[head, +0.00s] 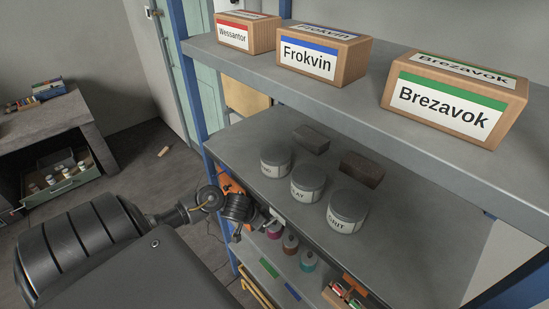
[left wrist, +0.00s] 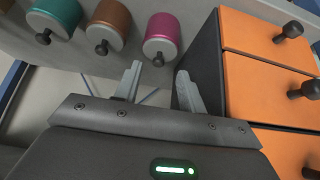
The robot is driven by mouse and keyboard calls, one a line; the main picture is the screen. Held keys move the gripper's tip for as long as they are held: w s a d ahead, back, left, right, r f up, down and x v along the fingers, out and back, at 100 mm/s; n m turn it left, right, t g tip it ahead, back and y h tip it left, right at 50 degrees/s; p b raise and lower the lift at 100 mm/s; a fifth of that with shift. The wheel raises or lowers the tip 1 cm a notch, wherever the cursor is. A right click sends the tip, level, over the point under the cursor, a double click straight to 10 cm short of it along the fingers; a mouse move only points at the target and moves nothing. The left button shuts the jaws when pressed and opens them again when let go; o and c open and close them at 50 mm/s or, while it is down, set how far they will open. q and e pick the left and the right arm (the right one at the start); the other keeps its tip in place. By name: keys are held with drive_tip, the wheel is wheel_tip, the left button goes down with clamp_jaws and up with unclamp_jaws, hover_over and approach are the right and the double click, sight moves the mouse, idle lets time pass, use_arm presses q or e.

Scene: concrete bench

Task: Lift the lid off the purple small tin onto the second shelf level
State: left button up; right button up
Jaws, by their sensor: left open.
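The purple small tin (left wrist: 163,30) is magenta, with a grey lid (left wrist: 158,48) and a black knob. It stands on the lower shelf and shows small in the head view (head: 274,230). My left gripper (left wrist: 158,80) is open and empty. Its fingers are just short of the knob, one to each side, apart from the lid. In the head view my left gripper (head: 250,220) is at the shelf's left end, beside the purple tin. The middle shelf (head: 240,150) is above the tins. My right gripper is not in view.
A brown tin (left wrist: 109,20) and a teal tin (left wrist: 55,14) stand beside the purple one. An orange drawer cabinet (left wrist: 262,92) is close to my left gripper. Grey jars (head: 307,183) and dark blocks (head: 361,169) occupy the middle shelf. Labelled boxes (head: 322,56) sit on top.

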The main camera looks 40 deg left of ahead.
use_arm(q)
drive_tip(key=shift+w+r+x, duration=0.1)
drive_tip(key=shift+w+x, duration=0.05)
drive_tip(key=shift+x, duration=0.7)
drive_tip(key=shift+w+r+x, duration=0.1)
drive_tip(key=shift+w+x, duration=0.05)
drive_tip(key=shift+x, duration=0.7)
drive_tip(key=shift+w+r+x, duration=0.1)
drive_tip(key=shift+w+x, duration=0.05)
drive_tip(key=shift+x, duration=0.7)
clamp_jaws()
